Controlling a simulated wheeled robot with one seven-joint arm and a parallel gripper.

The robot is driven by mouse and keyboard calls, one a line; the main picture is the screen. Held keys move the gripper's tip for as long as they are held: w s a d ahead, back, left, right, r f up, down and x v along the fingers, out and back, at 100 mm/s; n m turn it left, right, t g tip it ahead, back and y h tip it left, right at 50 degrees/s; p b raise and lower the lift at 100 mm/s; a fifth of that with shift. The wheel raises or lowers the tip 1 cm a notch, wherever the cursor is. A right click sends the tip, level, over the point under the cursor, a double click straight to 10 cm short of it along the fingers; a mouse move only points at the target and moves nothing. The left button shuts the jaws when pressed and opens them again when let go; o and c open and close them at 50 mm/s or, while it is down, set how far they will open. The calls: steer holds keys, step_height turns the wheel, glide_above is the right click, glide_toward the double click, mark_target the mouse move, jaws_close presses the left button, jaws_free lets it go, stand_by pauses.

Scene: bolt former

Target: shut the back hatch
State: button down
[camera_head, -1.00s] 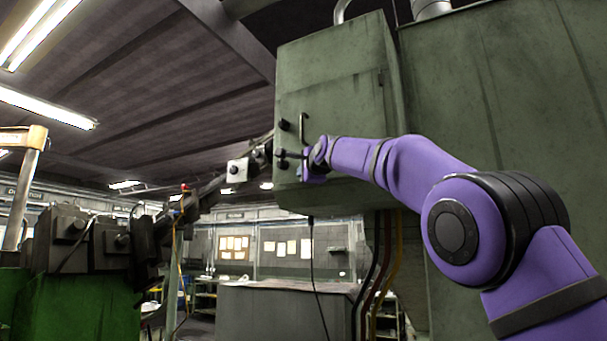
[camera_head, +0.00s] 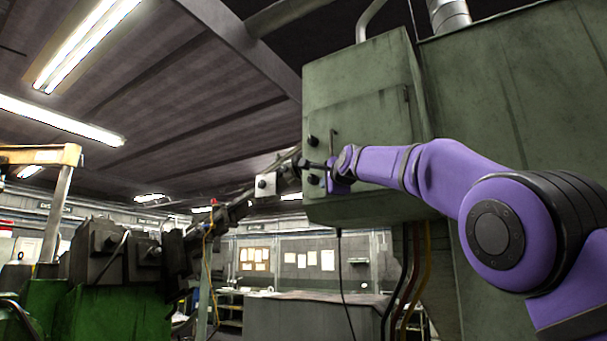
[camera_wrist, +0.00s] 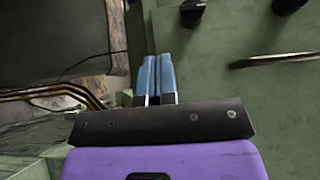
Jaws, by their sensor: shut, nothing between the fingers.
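A green metal cabinet (camera_head: 350,72) hangs in the upper middle of the head view. Its front has a panel with a vertical bar handle (camera_head: 334,142) and dark knobs (camera_head: 313,140) along its left side. I take this panel (camera_head: 375,118) for the hatch; I cannot tell whether it stands ajar. My gripper (camera_head: 304,163) is in front of the panel's lower part, below the handle and apart from it. In the wrist view its blue fingers (camera_wrist: 155,76) are together and empty. There the bar handle (camera_wrist: 276,59) and knobs (camera_wrist: 192,12) lie up and to the right.
A larger green housing (camera_head: 520,90) stands to the right, behind my arm. Cables and hoses (camera_head: 408,270) hang below the cabinet. Green and dark machinery (camera_head: 120,285) is at the lower left. A grey counter (camera_head: 300,318) stands farther back.

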steer(key=s+a, duration=0.5)
steer(key=s, duration=0.2)
steer(key=shift+s+a, duration=0.35)
stand_by(0.4)
steer(key=s+d+f+n+g+h, duration=0.1)
steer(key=s+d+f+n+g, duration=0.1)
steer(key=s+d+f, duration=0.5)
steer(key=s+d+f+n+g+h, duration=0.1)
steer(key=s+d+f+n+g, duration=0.25)
steer(key=d+f, duration=0.6)
steer(key=s+d+f+n+g, duration=0.2)
steer(key=s+f+n, duration=0.1)
steer(key=s+f, duration=0.6)
steer(key=s+d+f+n+g+h, duration=0.1)
steer(key=s+d+f+n+g, duration=0.1)
steer(key=s+f, duration=0.8)
steer(key=s+d+f+n+g+h, duration=0.1)
steer(key=s+f+n, duration=0.3)
steer(key=s+f, duration=0.6)
steer(key=s+d+g, duration=0.1)
steer(key=s, duration=0.2)
steer(key=shift+s+d+f+n+g, duration=0.15)
steer(key=shift+s+d+n+g, duration=0.15)
steer(key=shift+s+n+g, duration=0.05)
